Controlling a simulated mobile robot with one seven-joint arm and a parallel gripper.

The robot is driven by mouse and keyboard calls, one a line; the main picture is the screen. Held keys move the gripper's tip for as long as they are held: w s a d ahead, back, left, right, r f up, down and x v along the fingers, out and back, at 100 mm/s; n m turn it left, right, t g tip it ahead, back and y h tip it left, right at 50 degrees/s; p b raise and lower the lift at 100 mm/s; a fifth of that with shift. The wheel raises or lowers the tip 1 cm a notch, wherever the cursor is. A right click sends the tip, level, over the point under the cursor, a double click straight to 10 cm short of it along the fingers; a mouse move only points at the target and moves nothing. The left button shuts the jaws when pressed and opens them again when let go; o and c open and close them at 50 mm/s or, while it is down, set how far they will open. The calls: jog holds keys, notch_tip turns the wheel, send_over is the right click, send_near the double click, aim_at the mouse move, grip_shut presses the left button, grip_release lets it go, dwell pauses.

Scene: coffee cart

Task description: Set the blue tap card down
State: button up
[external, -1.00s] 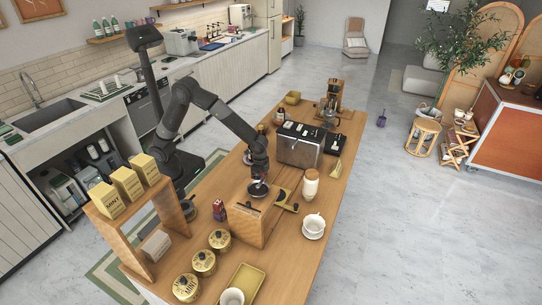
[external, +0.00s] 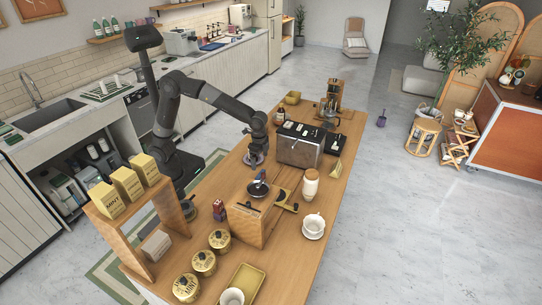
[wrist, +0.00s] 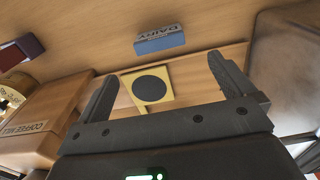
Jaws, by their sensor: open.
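In the wrist view a small blue block-like card lettered DAIRY (wrist: 160,40) rests on the wood surface, beyond my fingertips and apart from them. In the external view my gripper (external: 256,161) is low over the left edge of the wooden counter (external: 308,250), left of the toaster-like metal box.
A yellow square with a dark disc (wrist: 152,88) shows between the fingers in the wrist view. The metal box (external: 299,146) stands right of my gripper. A wooden box (external: 249,227), a cork-topped jar (external: 310,188) and gold tins (external: 204,263) stand nearer.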

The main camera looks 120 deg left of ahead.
jog(key=s+d+r+t, duration=0.2)
jog(key=s+d+r, duration=0.3)
jog(key=s+r, duration=0.25)
jog(key=s+d+t, duration=0.1)
jog(key=s+d, duration=0.2)
jog(key=s, duration=0.8)
jog(key=s+d+t, duration=0.2)
jog(key=s+d, duration=0.2)
jog(key=s, duration=0.6)
jog(key=shift+s+r, duration=0.25)
jog(key=shift+s, duration=0.1)
jog(key=shift+o, duration=0.2)
jog(key=shift+s+f+t, duration=0.2)
jog(key=shift+s+t, duration=0.1)
jog(key=shift+s, duration=0.05)
